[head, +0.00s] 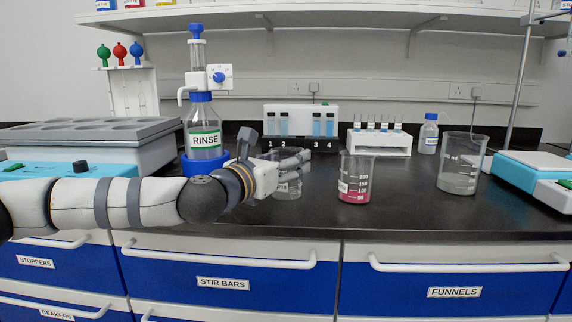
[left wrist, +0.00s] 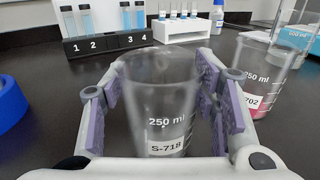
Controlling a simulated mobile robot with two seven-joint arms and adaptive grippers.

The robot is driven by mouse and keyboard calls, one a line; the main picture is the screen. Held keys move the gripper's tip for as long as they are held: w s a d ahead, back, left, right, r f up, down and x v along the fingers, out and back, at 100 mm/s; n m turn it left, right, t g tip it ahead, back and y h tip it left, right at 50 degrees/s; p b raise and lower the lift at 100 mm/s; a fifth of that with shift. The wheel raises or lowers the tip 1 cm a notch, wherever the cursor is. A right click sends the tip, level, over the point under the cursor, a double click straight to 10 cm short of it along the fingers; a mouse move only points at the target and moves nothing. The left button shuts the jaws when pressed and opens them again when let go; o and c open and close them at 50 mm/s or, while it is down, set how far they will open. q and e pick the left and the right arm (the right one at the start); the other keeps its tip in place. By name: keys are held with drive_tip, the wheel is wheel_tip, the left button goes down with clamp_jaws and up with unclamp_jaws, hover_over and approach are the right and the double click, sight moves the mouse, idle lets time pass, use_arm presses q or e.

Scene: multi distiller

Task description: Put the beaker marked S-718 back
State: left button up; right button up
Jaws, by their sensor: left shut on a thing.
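The beaker marked S-718 (left wrist: 165,110) is clear glass and looks empty. It stands upright between the purple-padded fingers of my left gripper (left wrist: 160,75), which is shut on it. In the head view the beaker (head: 289,188) is partly covered by my left gripper (head: 296,158), near the front middle of the bench. I cannot tell whether its base touches the bench top. The drawer labelled BEAKERS (head: 57,314) is shut at the lower left. My right gripper is not in view.
A beaker of pink liquid (head: 356,180), its label ending in 702, stands close on the right. A larger beaker (head: 460,165) is farther right. The RINSE bottle (head: 205,135) in a blue holder stands left. A numbered vial rack (head: 300,128) and white tube rack (head: 380,141) stand behind.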

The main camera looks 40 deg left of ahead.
use_arm(q)
drive_tip(key=o, duration=1.3)
drive_tip(key=shift+o, duration=0.2)
drive_tip(key=shift+r, duration=0.15)
drive_tip(key=s, duration=0.8)
drive_tip(key=s+d+p, duration=0.1)
drive_tip(key=s, duration=0.3)
